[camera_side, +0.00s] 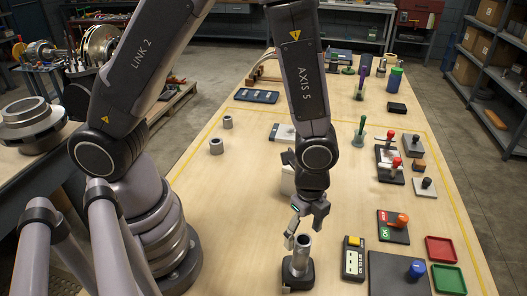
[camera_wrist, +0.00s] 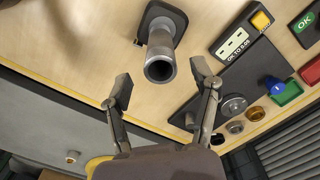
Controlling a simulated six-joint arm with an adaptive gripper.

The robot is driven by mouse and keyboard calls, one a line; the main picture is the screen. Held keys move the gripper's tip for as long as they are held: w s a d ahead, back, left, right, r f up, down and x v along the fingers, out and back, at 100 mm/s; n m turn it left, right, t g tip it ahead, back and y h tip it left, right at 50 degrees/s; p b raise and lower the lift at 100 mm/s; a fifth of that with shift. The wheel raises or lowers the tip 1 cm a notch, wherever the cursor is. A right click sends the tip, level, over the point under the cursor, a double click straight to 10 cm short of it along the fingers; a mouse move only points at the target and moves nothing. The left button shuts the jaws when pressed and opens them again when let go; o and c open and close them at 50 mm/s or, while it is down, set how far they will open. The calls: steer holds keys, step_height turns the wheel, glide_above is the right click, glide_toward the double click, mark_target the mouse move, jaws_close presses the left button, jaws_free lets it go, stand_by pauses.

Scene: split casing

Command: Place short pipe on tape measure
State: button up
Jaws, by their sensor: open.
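A grey short pipe (camera_side: 301,256) stands upright on a dark rounded block, which looks like the tape measure (camera_side: 298,277), near the front of the table. In the wrist view the pipe (camera_wrist: 160,62) shows its open end towards me, with the dark tape measure (camera_wrist: 163,14) around its far end. My gripper (camera_side: 304,226) is open just above the pipe. In the wrist view its fingers (camera_wrist: 161,82) are spread on either side of the pipe's end, with gaps and no visible contact.
Two more grey short pipes (camera_side: 216,146) stand farther back on the left. To the right are a yellow-buttoned device (camera_side: 353,258), a dark plate with a blue knob (camera_side: 416,270), and red (camera_side: 440,249) and green (camera_side: 448,278) trays. The table left of the pipe is clear.

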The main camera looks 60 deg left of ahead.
steer(key=a+r+n+t, duration=0.1)
steer(key=a+r+n, duration=0.2)
steer(key=r, duration=0.3)
steer(key=a+r+n+t+h, duration=0.1)
steer(key=a+r+n, duration=0.1)
steer(key=a+r, duration=0.35)
steer(key=a+r+n+t, duration=0.1)
steer(key=a+r+n, duration=0.15)
steer(key=r, duration=0.55)
steer(key=s+a+r+n+t+y, duration=0.1)
steer(key=s+a+r+n+t, duration=0.1)
steer(key=s+a+r+n, duration=0.5)
steer(key=s+a+n, duration=0.1)
steer(key=s+n, duration=0.1)
steer(key=s, duration=0.1)
steer(key=shift+t, duration=0.3)
